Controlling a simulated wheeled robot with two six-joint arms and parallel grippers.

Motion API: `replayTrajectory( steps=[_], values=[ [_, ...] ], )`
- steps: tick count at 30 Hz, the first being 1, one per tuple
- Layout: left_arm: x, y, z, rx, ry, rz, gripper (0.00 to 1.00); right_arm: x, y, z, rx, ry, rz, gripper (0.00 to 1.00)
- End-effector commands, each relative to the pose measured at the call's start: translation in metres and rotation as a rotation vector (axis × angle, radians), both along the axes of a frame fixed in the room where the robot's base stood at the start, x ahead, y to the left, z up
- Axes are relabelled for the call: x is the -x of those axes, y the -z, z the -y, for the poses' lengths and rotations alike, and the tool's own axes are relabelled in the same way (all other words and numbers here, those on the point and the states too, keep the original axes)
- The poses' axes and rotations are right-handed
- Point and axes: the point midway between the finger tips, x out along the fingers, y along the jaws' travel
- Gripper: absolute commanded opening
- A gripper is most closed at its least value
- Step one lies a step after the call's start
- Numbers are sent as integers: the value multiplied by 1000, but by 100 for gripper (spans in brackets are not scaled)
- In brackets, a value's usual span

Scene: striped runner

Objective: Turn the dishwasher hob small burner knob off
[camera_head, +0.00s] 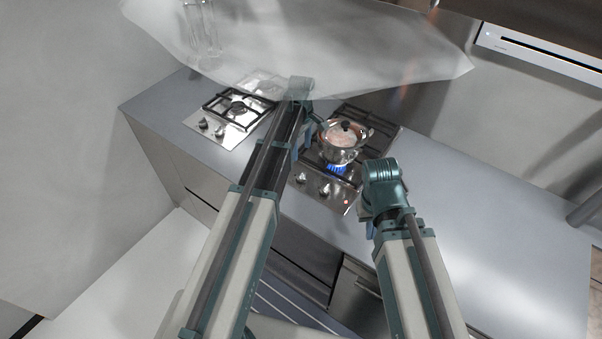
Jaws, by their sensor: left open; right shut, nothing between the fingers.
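The hob (385,126) on the right part of the counter has a blue flame (337,168) burning under a steel pot. Its front strip carries a left knob (300,178) and a middle knob (325,190), and a small red spot shows farther right. I cannot tell which knob serves the small burner. My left gripper (318,120) is open near the pot's left side, partly hidden by its own arm. My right gripper (370,228) is shut and empty at the counter's front edge, right of the knobs, mostly hidden behind its wrist.
The lidded steel pot (342,150) stands over the flame. A second hob (232,112) with two knobs lies to the left, unlit. A translucent hood (300,40) hangs above. The grey counter (480,230) is clear on the right.

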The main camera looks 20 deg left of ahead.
Motion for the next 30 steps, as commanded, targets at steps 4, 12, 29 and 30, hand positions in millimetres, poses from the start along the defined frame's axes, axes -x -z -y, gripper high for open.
replayTrajectory(
  steps=[4, 12, 29, 30],
  values=[
    [0, 27, 0, 0, 1, 0, 75, 0, 27, 0, 1, -5, 0, 0],
    [0, 65, 0, 0, 1, 0, 75, 0, 65, 0, 2, -8, 0, 0],
    [0, 115, 0, 0, 1, 0, 75, 0, 115, 0, 2, -6, 0, 0],
    [0, 115, 0, 0, 1, 0, 75, 0, 115, 0, 2, -6, 0, 0]
  ],
)
